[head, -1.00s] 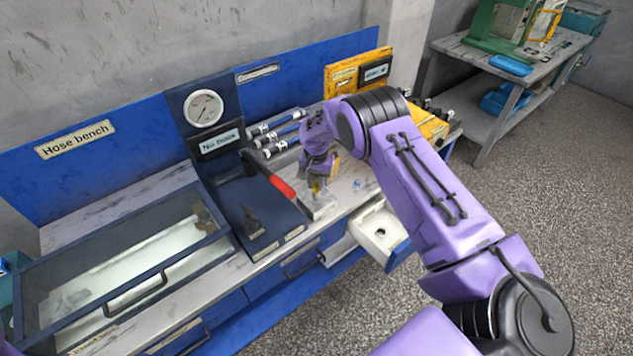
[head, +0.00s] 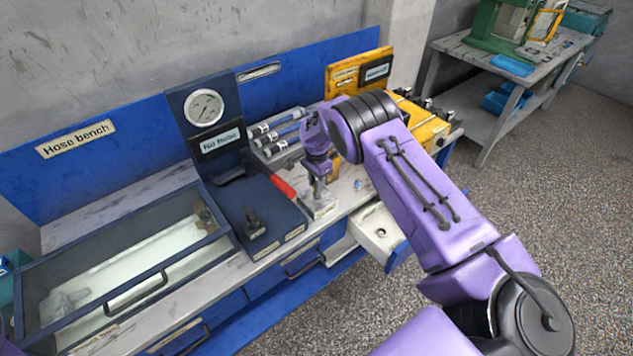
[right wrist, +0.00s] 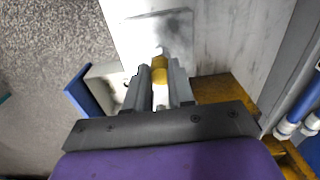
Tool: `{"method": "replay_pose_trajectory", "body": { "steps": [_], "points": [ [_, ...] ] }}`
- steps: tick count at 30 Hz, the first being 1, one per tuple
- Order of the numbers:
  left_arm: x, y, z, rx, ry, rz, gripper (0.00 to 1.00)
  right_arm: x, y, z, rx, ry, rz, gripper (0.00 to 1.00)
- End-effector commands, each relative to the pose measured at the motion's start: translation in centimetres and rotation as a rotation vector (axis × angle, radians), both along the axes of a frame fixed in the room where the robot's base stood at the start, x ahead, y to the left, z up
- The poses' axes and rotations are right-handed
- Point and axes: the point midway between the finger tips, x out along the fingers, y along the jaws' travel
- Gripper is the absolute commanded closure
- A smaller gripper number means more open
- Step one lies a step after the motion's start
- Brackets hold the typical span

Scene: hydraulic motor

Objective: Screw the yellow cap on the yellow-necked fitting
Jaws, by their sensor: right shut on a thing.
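My right gripper (head: 318,188) points down over a small pale block (head: 319,206) at the bench's front edge. In the right wrist view its two fingers (right wrist: 160,88) are shut on a small yellow piece, which looks like the yellow cap (right wrist: 159,68). A pale, shiny part shows just beyond it, above the block's plate (right wrist: 150,32). The fitting's yellow neck cannot be told apart from the cap, and I cannot tell whether the cap is threaded on. My left gripper is out of view.
A red handle (head: 283,186) lies close left of the gripper. A small blue piece (head: 358,184) lies to its right. An open drawer (head: 378,232) juts out below. A glass-lidded case (head: 120,265) fills the bench's left.

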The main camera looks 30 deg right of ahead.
Motion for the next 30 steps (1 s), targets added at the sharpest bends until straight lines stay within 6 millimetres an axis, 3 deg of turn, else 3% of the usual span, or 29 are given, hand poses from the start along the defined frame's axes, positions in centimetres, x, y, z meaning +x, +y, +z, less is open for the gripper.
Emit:
{"method": "replay_pose_trajectory", "body": {
  "steps": [4,5,6,22,25,30],
  "points": [
    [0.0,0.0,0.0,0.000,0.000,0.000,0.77,-0.3,0.1,-0.3,0.003,0.007,-0.004,1.00],
    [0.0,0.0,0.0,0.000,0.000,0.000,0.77,-0.2,0.1,-0.3,0.003,0.007,-0.004,0.71],
    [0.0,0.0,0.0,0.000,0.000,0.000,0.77,-0.2,0.1,-0.3,0.003,0.006,-0.003,0.58],
    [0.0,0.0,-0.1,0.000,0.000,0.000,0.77,0.0,-0.3,0.4,0.002,0.000,0.016,0.57],
    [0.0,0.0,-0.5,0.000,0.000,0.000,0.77,0.0,-0.3,0.3,0.003,-0.001,0.183,0.57],
    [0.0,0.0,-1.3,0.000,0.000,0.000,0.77,0.0,-0.3,0.3,0.002,-0.002,0.620,0.57]
  ]
}}
